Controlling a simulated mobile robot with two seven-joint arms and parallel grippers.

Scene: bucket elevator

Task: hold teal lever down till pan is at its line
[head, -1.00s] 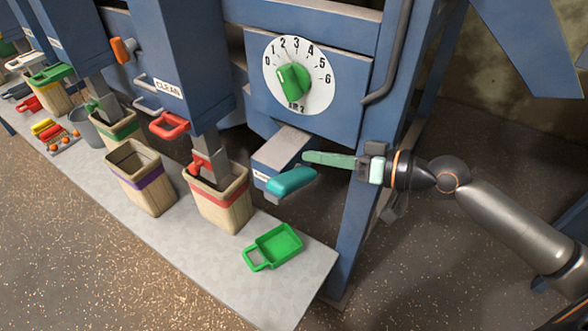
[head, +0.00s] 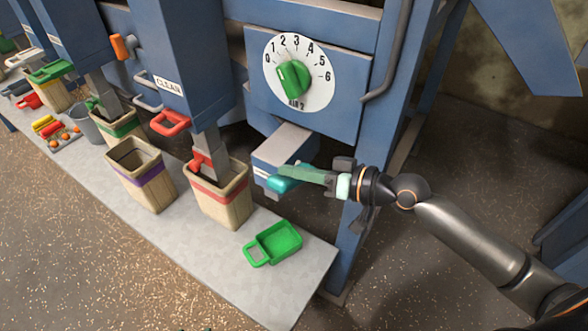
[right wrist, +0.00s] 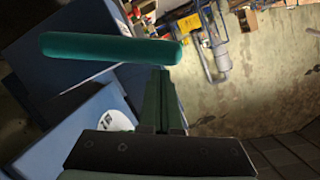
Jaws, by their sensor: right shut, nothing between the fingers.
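The teal lever (head: 281,185) sticks out from the small blue box under the dial in the head view. My right gripper (head: 284,171) is shut and empty, its long green fingers lying across the lever's top and partly hiding it. I cannot tell whether they touch. In the right wrist view the lever (right wrist: 110,48) spans the upper left, just past the closed fingertips (right wrist: 158,73). A green handled pan (head: 279,242) sits on the bench below; I see no line on it. My left gripper is not in view.
The dial (head: 299,75) with a green knob is above the lever. A red-banded bucket (head: 222,205) stands under a chute with a red handle (head: 170,124), beside a purple-banded bucket (head: 146,185). A blue post stands behind my right wrist.

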